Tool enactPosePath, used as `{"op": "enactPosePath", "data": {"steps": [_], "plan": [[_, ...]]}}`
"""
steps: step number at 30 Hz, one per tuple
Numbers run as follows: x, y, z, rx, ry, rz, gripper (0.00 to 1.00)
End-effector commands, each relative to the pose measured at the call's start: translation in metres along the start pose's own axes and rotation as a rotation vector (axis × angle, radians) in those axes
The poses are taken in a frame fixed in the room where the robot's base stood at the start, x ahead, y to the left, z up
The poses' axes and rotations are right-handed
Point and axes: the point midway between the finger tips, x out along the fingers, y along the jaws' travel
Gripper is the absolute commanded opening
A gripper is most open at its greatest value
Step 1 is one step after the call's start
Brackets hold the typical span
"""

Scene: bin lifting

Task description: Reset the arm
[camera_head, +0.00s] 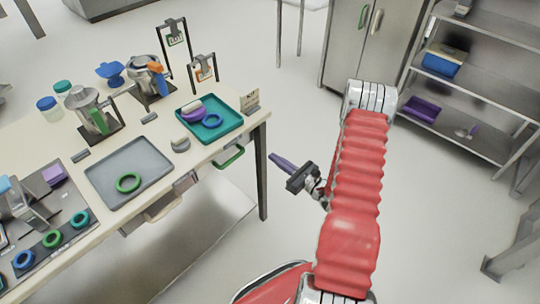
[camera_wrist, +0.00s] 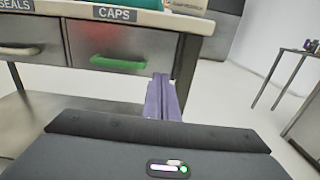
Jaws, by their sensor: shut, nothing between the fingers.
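My gripper (camera_head: 283,162) is at the end of my red-sleeved arm, held in the open space right of the work table (camera_head: 225,139). Its purple fingers are together with nothing between them. In the wrist view the gripper's fingers (camera_wrist: 163,97) point toward the table's drawers. They are apart from the CAPS drawer (camera_wrist: 105,45) with its green handle (camera_wrist: 118,63), which appears closed.
Shelves with a blue bin (camera_head: 440,64) and purple bin (camera_head: 422,108) stand at right. The floor between is clear.

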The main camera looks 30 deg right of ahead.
Motion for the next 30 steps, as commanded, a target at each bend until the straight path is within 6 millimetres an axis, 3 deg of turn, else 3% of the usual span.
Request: {"op": "enactPosePath", "data": {"steps": [21,26,30], "plan": [[-0.003,0.002,-0.005,0.001,0.019,0.008,0.0],[-0.006,0.029,-0.017,0.009,0.069,0.104,0.0],[-0.016,0.068,-0.028,0.014,0.126,0.239,0.0]]}}
